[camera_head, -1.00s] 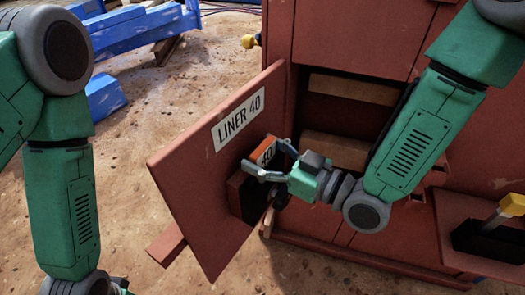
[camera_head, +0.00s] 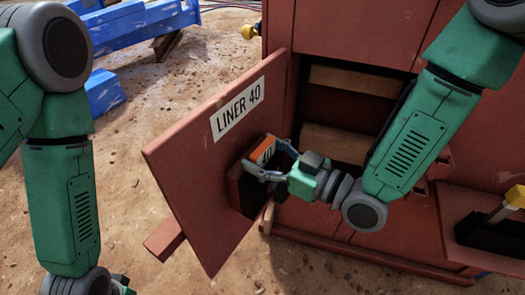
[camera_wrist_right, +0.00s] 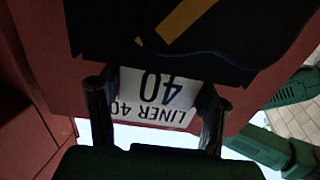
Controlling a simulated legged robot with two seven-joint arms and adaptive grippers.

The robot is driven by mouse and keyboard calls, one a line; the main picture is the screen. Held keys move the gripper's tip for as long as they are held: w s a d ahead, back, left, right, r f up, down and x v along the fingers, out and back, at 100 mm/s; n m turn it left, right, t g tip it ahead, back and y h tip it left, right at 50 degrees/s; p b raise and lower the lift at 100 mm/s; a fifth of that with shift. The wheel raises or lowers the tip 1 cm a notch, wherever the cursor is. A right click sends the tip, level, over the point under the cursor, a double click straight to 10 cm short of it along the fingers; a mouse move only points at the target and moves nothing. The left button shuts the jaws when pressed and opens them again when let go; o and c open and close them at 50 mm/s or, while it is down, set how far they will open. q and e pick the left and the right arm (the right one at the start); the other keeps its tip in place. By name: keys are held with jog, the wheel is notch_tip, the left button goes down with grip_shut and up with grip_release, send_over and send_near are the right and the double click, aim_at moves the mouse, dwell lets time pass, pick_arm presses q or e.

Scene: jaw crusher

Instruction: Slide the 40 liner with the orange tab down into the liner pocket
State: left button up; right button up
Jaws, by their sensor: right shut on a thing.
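The liner shows as a small block with an orange tab (camera_head: 264,150) marked 40. My right gripper (camera_head: 268,161) is shut on it, with its fingers on either side of the tab. The liner pocket (camera_head: 237,188) is a dark-fronted red box on the face of a tilted red panel (camera_head: 190,170) labelled LINER 40. The liner is at the pocket's top; how deep it sits is hidden by my fingers. In the right wrist view, my right fingers (camera_wrist_right: 155,115) flank a white face (camera_wrist_right: 160,88) with an upside-down 40.
The red crusher body (camera_head: 340,30) with an open recess (camera_head: 345,110) stands behind my right arm. A yellow-handled tool (camera_head: 510,205) sits on a ledge at right. Blue beams (camera_head: 140,30) lie at the back left. The dirt ground at left is open.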

jog(key=o, duration=1.8)
jog(key=shift+f, duration=0.15)
jog(key=v, duration=1.2)
jog(key=shift+w+d, duration=0.1)
